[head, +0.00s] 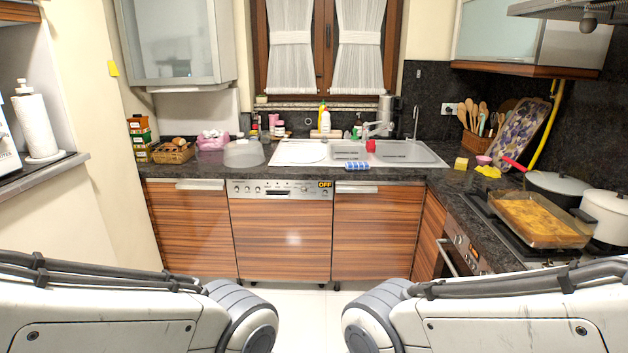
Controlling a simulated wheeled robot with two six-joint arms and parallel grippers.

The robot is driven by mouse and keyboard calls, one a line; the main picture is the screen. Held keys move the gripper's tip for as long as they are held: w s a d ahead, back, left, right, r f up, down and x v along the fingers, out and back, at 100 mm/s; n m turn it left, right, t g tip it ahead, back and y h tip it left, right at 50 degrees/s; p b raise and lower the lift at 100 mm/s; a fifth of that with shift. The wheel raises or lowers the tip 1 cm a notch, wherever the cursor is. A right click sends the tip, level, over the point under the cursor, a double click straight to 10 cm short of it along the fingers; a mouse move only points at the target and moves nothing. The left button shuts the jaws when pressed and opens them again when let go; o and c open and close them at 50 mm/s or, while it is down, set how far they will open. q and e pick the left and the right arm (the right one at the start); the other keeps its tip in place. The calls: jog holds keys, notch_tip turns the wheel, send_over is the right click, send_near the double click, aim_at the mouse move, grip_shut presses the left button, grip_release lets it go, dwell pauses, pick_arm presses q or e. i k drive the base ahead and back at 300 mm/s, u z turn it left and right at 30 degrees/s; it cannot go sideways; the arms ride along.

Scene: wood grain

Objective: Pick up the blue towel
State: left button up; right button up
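A small blue towel with white stripes (357,165) lies at the front edge of the sink area on the dark counter, just right of the picture's middle. It is small and far off in the head view. My two arms come in low at the left and right of the picture. Only their upper links show, well short of the counter. Neither gripper is in view, so what they hold cannot be seen.
The sink (405,153) is behind the towel, with a red item (371,146) near it. A glass baking dish (540,220) and a white pot (606,215) stand on the stove at right. Pale floor (305,300) is clear between me and the wooden cabinets (280,240).

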aim_at(349, 166)
jog(key=u, duration=0.1)
jog(key=i, duration=1.95)
jog(key=z, duration=0.35)
jog(key=i, duration=2.05)
jog(key=z, duration=0.45)
